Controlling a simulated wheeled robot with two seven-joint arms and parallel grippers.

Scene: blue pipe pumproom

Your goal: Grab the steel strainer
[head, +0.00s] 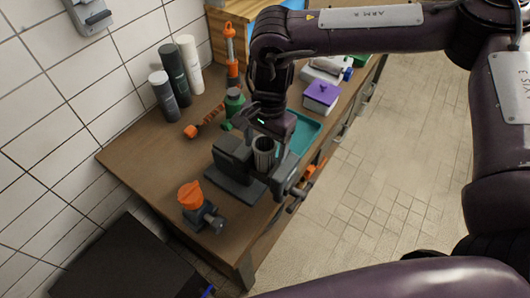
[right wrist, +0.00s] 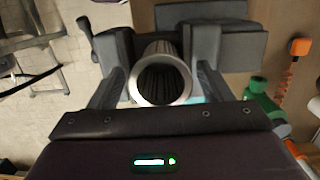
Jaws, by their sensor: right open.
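The steel strainer (head: 264,158) is a grey ribbed cylinder standing at a dark grey block-shaped holder (head: 234,160) on the brown workbench. In the right wrist view the strainer (right wrist: 160,75) shows its round open rim and dark ribbed inside, facing the camera. My right gripper (head: 266,143) is directly over the strainer. Its fingers (right wrist: 159,88) stand on either side of the strainer, open, with the strainer between them; a small gap seems to show on each side. I cannot tell whether either finger touches. My left gripper is not in view.
An orange-topped device (head: 192,198) stands at the bench's near corner. A teal tray (head: 303,133), a purple box (head: 321,95) and a green bottle (head: 234,102) are close by. Several cylinders (head: 174,75) stand along the tiled wall. Tiled floor right of the bench is clear.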

